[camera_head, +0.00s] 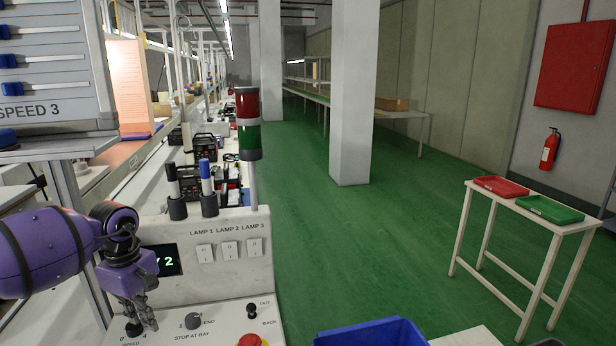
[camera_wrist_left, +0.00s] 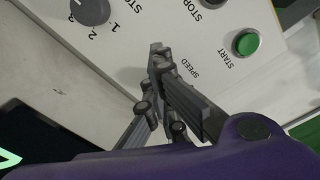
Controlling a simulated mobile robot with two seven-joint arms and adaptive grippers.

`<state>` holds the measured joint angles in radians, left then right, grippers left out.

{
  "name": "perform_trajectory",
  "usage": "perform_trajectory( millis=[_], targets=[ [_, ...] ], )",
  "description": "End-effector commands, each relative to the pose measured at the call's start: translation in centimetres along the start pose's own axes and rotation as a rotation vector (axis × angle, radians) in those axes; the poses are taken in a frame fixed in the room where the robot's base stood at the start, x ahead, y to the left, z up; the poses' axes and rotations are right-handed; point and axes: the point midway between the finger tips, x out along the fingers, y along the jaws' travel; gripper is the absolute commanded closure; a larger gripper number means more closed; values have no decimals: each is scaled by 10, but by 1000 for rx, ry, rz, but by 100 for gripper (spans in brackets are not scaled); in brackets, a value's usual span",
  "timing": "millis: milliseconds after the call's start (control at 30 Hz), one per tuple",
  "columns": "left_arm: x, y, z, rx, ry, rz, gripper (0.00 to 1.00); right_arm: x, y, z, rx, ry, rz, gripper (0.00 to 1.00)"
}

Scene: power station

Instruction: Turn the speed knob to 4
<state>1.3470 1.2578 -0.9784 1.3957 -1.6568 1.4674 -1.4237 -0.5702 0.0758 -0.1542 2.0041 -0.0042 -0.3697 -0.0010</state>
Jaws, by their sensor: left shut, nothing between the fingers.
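The speed knob (camera_head: 133,329) is a small dark knob at the front left of the sloped control panel (camera_head: 215,325) in the head view. A 0, a 4 and the word SPEED are printed by it. My left gripper (camera_head: 148,326) is shut and empty, pointing down beside the knob and partly covering it. Whether it touches the knob I cannot tell. In the left wrist view the shut fingers (camera_wrist_left: 157,50) are over the panel near the SPEED label; the speed knob itself is hidden there. A sign at upper left reads SPEED 3. My right gripper is not in view.
A stop-at-bay knob (camera_head: 193,321), a small black lever (camera_head: 252,310) and a red button (camera_head: 250,340) share the panel. A green START button (camera_wrist_left: 246,44) shows in the left wrist view. A display (camera_head: 165,260) ends in 2. A blue bin (camera_head: 370,333) stands right.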

Motion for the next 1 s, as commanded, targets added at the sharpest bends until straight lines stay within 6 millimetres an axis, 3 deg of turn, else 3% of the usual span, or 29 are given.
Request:
perform_trajectory(
  millis=[33, 1000],
  targets=[
    [11, -4, 0, 0, 0, -15, 100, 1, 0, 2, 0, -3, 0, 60],
    [5, -25, -1, -3, 3, -9, 100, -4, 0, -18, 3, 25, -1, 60]
  ],
)
